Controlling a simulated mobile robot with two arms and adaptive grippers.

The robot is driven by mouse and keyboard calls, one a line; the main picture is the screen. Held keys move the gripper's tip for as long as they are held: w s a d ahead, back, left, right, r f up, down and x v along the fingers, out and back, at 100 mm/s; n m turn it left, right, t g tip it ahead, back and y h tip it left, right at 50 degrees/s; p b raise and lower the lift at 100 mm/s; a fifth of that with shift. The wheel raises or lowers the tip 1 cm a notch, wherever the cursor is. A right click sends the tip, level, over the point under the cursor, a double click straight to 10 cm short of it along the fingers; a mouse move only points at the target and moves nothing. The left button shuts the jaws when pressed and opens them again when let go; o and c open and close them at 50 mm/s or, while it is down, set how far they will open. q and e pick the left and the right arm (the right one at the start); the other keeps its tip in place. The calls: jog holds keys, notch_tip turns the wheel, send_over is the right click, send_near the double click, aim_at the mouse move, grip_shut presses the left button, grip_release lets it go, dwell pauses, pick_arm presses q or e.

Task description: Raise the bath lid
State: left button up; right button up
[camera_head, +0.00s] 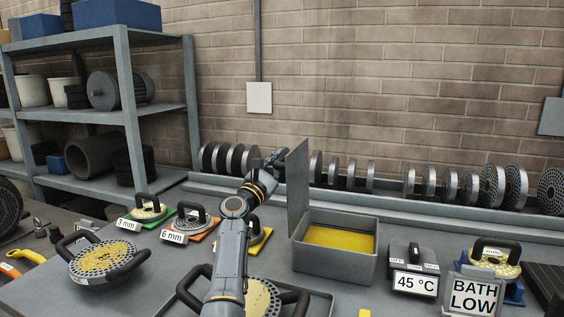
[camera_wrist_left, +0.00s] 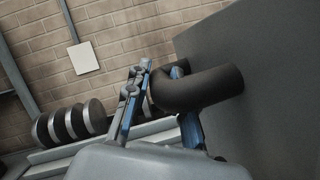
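The grey bath (camera_head: 335,262) stands on the bench with yellow contents inside. Its flat grey lid (camera_head: 298,185) stands roughly upright along the bath's left side, so the bath is uncovered. My left arm reaches up from the bottom, and my left gripper (camera_head: 275,163) is at the lid's upper left face. In the left wrist view, a thick black handle (camera_wrist_left: 200,90) sticks out from the lid (camera_wrist_left: 275,80). The fingers of my left gripper (camera_wrist_left: 158,100) are on either side of the handle's bar and look closed on it. My right gripper is out of view.
A "45 °C" block (camera_head: 415,272) and a "BATH LOW" sign (camera_head: 474,294) stand right of the bath. Round dies with handles (camera_head: 105,260) lie left of my arm. A row of discs (camera_head: 450,185) lines the wall. Shelving (camera_head: 125,90) stands at left.

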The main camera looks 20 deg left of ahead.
aim_at(289, 183)
pick_arm(q)
jog(key=o, duration=0.3)
jog(key=shift+a, duration=0.1)
jog(key=shift+f, duration=0.1)
jog(key=v, duration=0.7)
jog(key=shift+s, duration=0.2)
